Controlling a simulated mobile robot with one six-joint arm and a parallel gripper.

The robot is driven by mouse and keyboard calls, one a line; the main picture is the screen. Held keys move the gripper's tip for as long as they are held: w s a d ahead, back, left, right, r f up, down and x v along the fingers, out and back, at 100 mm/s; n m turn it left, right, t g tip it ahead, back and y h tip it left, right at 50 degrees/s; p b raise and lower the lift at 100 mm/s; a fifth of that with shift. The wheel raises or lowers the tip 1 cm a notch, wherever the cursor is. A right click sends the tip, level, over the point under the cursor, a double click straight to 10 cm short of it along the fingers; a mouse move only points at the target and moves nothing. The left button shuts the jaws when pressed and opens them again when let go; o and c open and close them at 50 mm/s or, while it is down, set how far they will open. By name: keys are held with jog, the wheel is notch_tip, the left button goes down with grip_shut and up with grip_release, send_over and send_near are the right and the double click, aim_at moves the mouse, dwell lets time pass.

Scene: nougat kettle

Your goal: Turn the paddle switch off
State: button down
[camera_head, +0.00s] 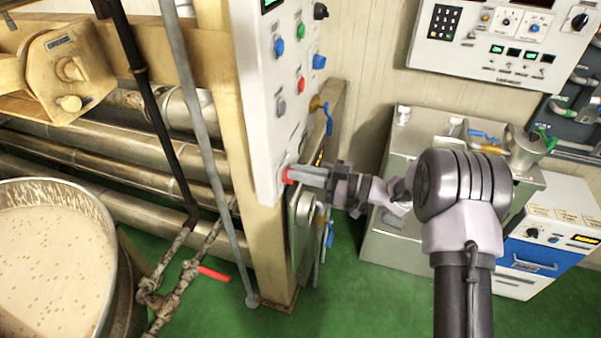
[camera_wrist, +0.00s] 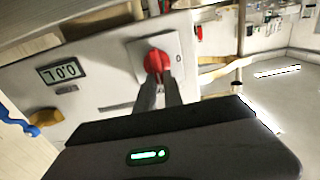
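The paddle switch is a red rotary knob (camera_wrist: 157,62) on a pale square plate, low on a white control panel (camera_wrist: 105,82). In the head view only a small red part of the switch (camera_head: 287,175) shows at the panel's lower edge, beside my fingertips. My gripper (camera_head: 300,176) reaches in from the right, roughly level. In the wrist view my gripper's two dark fingers (camera_wrist: 158,80) are close together, with their tips at the knob and its handle apparently between them. The fingertips hide part of the knob, so its exact angle is hard to read.
The panel carries a small display (camera_wrist: 60,72) and several other knobs, including a red button (camera_head: 301,84) above. A blue-handled valve (camera_head: 327,115) is just right of the panel. A grey metal cabinet (camera_head: 385,240) stands behind my arm. A kettle (camera_head: 112,262) of pale mixture stands left.

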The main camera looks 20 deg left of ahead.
jog(key=shift+n, duration=0.4)
jog(key=n+b, duration=0.1)
jog(key=n, duration=0.1)
jog(key=n+b, duration=0.1)
jog(key=n, duration=0.1)
jog(key=s+n+b, duration=0.1)
jog(key=shift+f+n, duration=0.3)
jog(key=shift+n, duration=0.1)
jog(key=n+b, duration=0.2)
jog(key=n, duration=0.1)
jog(key=f+n+b, duration=0.1)
jog(key=n, duration=0.1)
jog(key=shift+s+b, duration=0.35)
jog(key=shift+b, duration=0.05)
jog(key=n+b, duration=0.2)
jog(key=n, duration=0.1)
jog(key=shift+s+f+n+b, duration=0.1)
jog(key=shift+f+n+b, duration=0.1)
jog(key=shift+n+b, duration=1.3)
jog(key=shift+n, duration=0.3)
jog(key=c, duration=1.5)
grip_release()
jog(key=shift+o, duration=0.2)
